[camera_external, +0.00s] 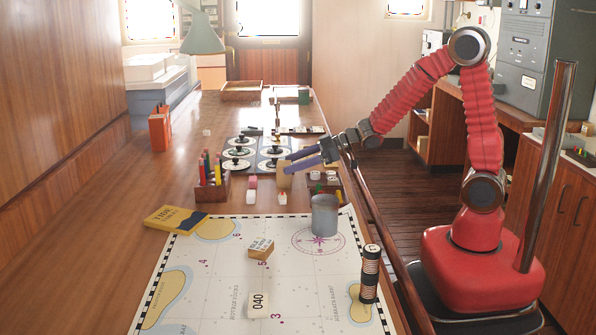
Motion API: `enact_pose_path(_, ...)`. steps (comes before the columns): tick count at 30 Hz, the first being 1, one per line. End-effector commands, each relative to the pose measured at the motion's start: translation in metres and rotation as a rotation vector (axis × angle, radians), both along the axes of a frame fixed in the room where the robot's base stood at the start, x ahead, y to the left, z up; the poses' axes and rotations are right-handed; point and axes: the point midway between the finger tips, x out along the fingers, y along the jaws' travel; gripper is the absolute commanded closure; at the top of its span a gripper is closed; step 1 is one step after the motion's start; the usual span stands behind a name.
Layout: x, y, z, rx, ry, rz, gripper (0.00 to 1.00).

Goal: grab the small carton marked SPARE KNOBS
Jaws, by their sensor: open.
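A small tan carton (261,248) with dark print on its top lies on the chart; the print is too small to read for certain. My gripper (288,164) is open, its two blue-purple fingers pointing left above the desk, farther back than this carton. A plain tan block (284,178) stands right by the fingertips. The lower finger partly overlaps it in the picture, and I cannot tell whether they touch. No print is readable on the block.
On the chart (210,285) are a grey cylinder (325,216), a dark ringed cylinder (370,275) and a block marked 040 (258,304). A pencil holder (212,188), a yellow book (176,219) and a dial panel (256,152) are nearby. The desk's left side is mostly clear.

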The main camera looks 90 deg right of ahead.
Motion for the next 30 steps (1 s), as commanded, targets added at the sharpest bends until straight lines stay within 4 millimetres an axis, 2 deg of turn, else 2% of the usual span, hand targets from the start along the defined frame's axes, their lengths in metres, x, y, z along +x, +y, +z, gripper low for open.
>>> enact_pose_path(6,0.023,0.0,-0.01,0.001,0.001,0.001,0.31)
enact_pose_path(10,0.032,-0.002,-0.013,0.001,0.001,0.0,0.31)
enact_pose_path(28,0.034,-0.002,-0.013,0.0,0.0,-0.001,0.31)
enact_pose_path(30,0.034,-0.002,-0.013,0.0,0.0,-0.001,0.35)
